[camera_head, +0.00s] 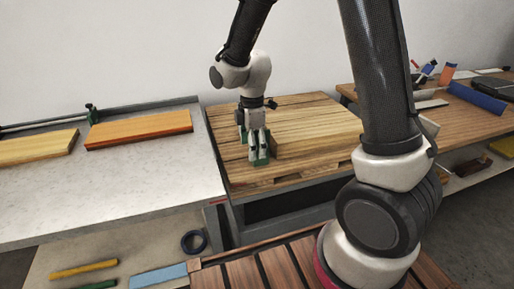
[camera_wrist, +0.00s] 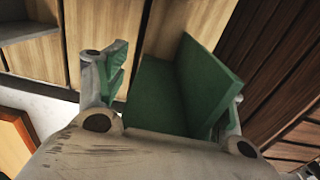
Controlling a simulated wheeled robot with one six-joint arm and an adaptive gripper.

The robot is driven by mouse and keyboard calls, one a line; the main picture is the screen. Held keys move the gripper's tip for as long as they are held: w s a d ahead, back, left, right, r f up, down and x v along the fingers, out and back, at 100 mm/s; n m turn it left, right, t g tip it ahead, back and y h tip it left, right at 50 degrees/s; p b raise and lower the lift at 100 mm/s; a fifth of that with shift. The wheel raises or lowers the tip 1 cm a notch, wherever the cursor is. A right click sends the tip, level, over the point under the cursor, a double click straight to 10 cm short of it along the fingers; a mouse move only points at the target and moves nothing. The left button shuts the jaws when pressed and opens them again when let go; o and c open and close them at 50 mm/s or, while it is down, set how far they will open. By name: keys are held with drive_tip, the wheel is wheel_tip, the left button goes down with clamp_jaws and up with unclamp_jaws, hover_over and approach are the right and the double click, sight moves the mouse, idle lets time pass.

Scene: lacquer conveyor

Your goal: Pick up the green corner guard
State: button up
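The green corner guard (camera_wrist: 160,95) is an L-shaped piece with a flat face and a raised face. In the wrist view it lies between the two fingers of my gripper (camera_wrist: 172,85). A gap with wood showing separates the left finger from the guard. The right finger is close against the raised face; I cannot tell if they touch. In the head view my gripper (camera_head: 256,145) points down at the pallet's left part, with the green guard (camera_head: 262,160) low at its fingertips, partly hidden. The gripper is open.
On the left, a grey conveyor table (camera_head: 150,175) holds an orange-edged board (camera_head: 140,128) and another board (camera_head: 38,147). A wooden bench (camera_head: 465,110) with tools stands at right.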

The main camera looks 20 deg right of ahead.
clamp_jaws()
